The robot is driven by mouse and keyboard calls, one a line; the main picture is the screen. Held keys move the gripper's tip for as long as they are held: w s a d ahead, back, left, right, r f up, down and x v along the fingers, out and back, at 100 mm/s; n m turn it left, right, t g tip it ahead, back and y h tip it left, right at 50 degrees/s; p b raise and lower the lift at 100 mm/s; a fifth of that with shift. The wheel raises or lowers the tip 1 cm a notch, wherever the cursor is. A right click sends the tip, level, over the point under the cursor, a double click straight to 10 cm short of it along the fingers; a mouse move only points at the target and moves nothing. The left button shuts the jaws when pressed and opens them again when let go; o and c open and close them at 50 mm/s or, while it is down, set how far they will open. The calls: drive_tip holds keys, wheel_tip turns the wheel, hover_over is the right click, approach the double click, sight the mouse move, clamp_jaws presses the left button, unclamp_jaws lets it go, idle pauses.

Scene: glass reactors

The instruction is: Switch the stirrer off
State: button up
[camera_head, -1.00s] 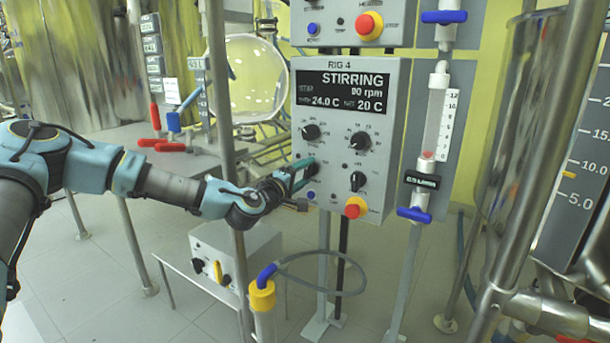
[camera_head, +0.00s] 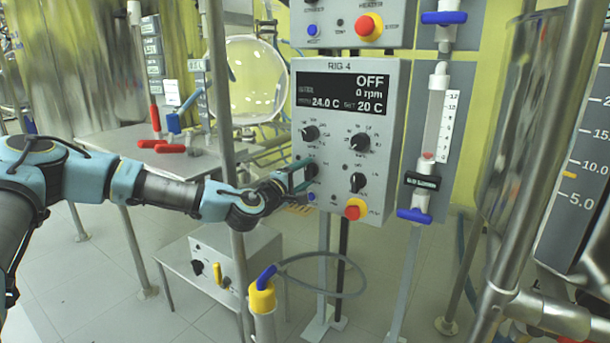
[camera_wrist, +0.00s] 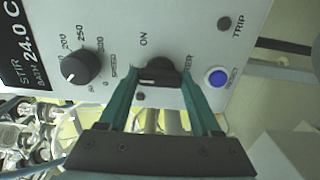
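The control box labelled RIG 4 (camera_head: 340,205) hangs upright at the centre of the head view. The stirrer switch (camera_head: 312,171) is a black knob low on the left of the panel. In the wrist view the switch (camera_wrist: 160,72) has an ON label beside it. My gripper (camera_head: 302,175) reaches it from the left. In the wrist view my gripper's (camera_wrist: 161,78) two green fingers flank the knob and appear to press on its sides. The knob's exact pointing is hard to read.
A speed knob (camera_wrist: 82,66) and a blue button (camera_wrist: 217,77) sit close beside the switch. A metal post (camera_head: 228,120) stands near my arm. A flow meter (camera_head: 432,130) is to the right.

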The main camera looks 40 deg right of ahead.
drive_tip(key=o, duration=0.5)
drive_tip(key=shift+c, duration=0.2)
drive_tip(key=v, duration=1)
drive_tip(key=shift+a, duration=0.4)
